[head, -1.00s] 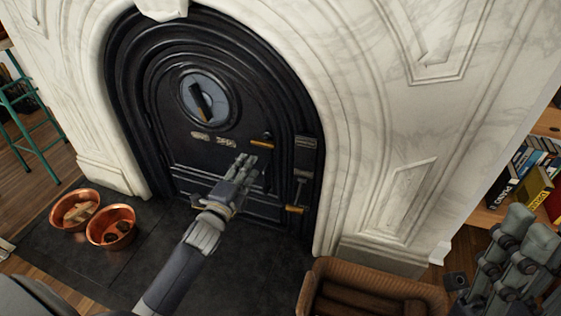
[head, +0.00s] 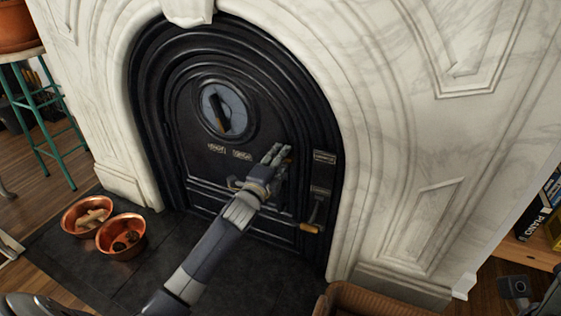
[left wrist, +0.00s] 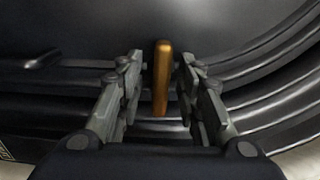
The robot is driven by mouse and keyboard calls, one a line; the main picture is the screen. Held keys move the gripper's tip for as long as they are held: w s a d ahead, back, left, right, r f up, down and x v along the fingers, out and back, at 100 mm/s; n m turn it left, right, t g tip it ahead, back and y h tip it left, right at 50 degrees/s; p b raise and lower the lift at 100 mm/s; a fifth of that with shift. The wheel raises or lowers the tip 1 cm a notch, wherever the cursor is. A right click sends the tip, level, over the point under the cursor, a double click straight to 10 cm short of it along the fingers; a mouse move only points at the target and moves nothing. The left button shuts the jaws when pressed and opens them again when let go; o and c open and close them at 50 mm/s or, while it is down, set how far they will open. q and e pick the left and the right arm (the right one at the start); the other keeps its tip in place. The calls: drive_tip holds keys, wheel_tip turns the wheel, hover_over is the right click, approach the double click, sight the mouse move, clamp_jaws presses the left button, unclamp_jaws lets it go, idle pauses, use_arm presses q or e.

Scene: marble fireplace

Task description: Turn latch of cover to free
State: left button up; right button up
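The black arched fireplace cover (head: 200,135) fills the marble arch in the head view. My left gripper (head: 283,153) is at the right part of the cover, in front of the upper latch, mostly hiding it. In the left wrist view, the brass-coloured latch handle (left wrist: 162,80) stands upright between the two fingertips of my left gripper (left wrist: 158,75). The fingers are open, with a gap visible on each side of the handle. A lower latch with a brass-coloured handle (head: 309,228) sits lower right on the cover.
Two copper bowls (head: 88,216) (head: 121,237) stand on the dark hearth (head: 80,270) at the left. A brown wicker basket (head: 375,298) is at the bottom right. A bookshelf (head: 530,252) is at the far right, and a teal stool (head: 42,125) at the far left.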

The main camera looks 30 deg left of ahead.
use_arm(q)
drive_tip(key=shift+w, duration=0.25)
clamp_jaws()
